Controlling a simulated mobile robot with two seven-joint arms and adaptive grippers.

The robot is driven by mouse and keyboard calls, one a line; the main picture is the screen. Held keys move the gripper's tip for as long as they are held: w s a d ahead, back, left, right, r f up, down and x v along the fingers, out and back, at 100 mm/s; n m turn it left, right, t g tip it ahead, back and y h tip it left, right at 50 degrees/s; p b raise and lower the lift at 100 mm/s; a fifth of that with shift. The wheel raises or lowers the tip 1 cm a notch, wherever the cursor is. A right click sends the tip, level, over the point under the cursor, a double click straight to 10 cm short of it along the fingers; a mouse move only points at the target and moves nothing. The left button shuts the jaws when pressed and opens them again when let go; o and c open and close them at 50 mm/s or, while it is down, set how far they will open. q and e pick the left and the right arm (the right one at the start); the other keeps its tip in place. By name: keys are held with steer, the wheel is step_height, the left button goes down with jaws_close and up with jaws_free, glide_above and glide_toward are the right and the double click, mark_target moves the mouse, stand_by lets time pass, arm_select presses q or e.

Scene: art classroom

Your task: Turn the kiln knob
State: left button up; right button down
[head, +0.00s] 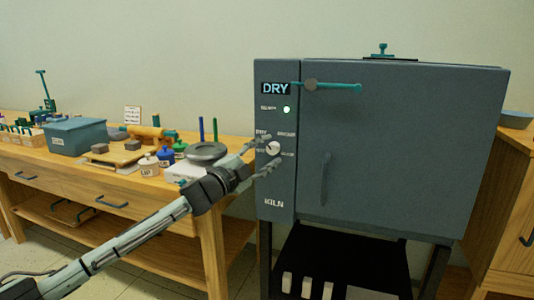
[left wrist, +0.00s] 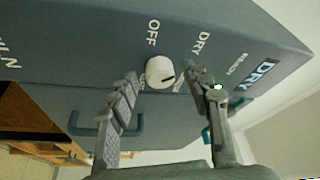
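The grey kiln (head: 400,140) stands at the right with its door shut. Its round white knob (head: 273,148) is on the left front panel, among printed labels. The knob (left wrist: 160,72) also shows in the left wrist view, with a dark mark toward its right side, near the OFF and DRY labels. My left gripper (head: 269,151) is open at the knob, one finger on each side. In the left wrist view a gap shows between the fingers and the knob; contact cannot be told. The kiln display (head: 276,88) reads DRY, and a green light (head: 287,110) is lit below it.
A teal latch bar (head: 335,86) crosses the top of the kiln door, and a vertical handle (head: 326,178) is lower down. A wooden workbench (head: 100,180) at the left holds a blue-grey box (head: 76,137), jars and a round grey wheel (head: 207,152) close to my left arm.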

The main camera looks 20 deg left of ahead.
arm_select(q)
steer(key=v, duration=1.2)
steer(key=shift+d, duration=0.1)
steer(key=s+a+f+n+g+y, duration=0.2)
steer(key=s+f+n+y, duration=0.15)
steer(key=f, duration=0.85)
steer(key=s+a+f+n+g+y, duration=0.2)
steer(key=s+f+n, duration=0.15)
steer(key=f, duration=0.95)
steer(key=s+a+f+n+g+y, duration=0.2)
steer(key=f+n+g+y, duration=0.15)
steer(key=f, duration=0.85)
steer(key=s+d+f+n+g, duration=0.2)
steer(key=s+d+f+g, duration=0.1)
steer(key=s+f, duration=0.8)
steer(key=s+d+f+n+g, duration=0.3)
steer(key=s+f+g, duration=0.2)
steer(key=s+f, duration=0.7)
steer(key=s, duration=0.6)
steer(key=shift+s+f, duration=0.2)
steer(key=shift+s, duration=0.1)
